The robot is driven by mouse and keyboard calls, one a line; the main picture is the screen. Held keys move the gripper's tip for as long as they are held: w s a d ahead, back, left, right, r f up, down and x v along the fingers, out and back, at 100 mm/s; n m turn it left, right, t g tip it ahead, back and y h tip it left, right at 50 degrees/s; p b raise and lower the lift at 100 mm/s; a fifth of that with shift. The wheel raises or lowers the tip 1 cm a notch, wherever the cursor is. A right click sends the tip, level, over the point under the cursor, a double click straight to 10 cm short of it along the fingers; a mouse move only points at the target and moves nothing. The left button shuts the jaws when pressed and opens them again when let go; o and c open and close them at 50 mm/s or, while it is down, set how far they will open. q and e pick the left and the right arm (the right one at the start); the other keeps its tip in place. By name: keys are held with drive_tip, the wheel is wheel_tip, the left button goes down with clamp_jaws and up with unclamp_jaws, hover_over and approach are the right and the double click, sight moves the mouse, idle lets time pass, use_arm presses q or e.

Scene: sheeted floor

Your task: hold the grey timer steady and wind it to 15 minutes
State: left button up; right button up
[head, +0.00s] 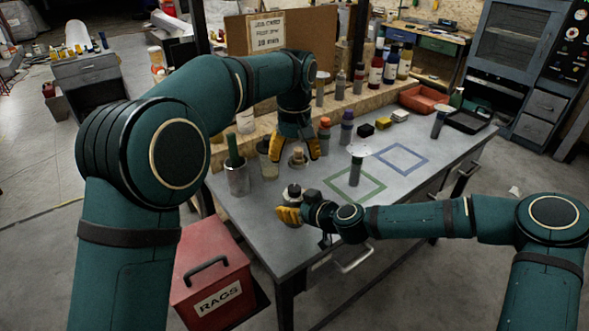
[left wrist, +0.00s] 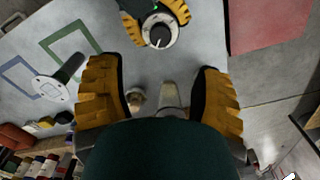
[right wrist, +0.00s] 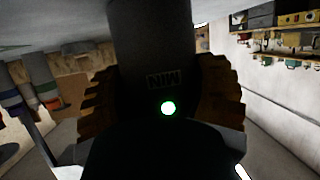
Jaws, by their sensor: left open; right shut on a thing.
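The grey timer (head: 292,191) stands at the near left part of the bench. In the left wrist view its pale round dial (left wrist: 160,30) faces up, with a dark knob bearing a light pointer line; the scale is too small to read. My right gripper (head: 289,214) is shut around the timer's body. In the right wrist view the dark body (right wrist: 150,50), with lettering like "MIN", sits between the yellow fingers (right wrist: 160,95). My left gripper (head: 295,148) is open and empty, farther back than the timer and above the bench, fingers pointing down.
A metal cup (head: 237,180) with a green handle and small jars stand left of and behind the timer. A disc-topped post (head: 356,168) stands by the green outline (head: 340,193); a blue outline (head: 402,146) lies beyond. A red rags bin (head: 208,265) stands on the floor.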

sight(294, 187)
use_arm(q)
drive_tip(key=shift+r, duration=0.7)
wheel_tip(294, 187, down, 12)
drive_tip(key=n, duration=0.9)
clamp_jaws()
idle(0.3)
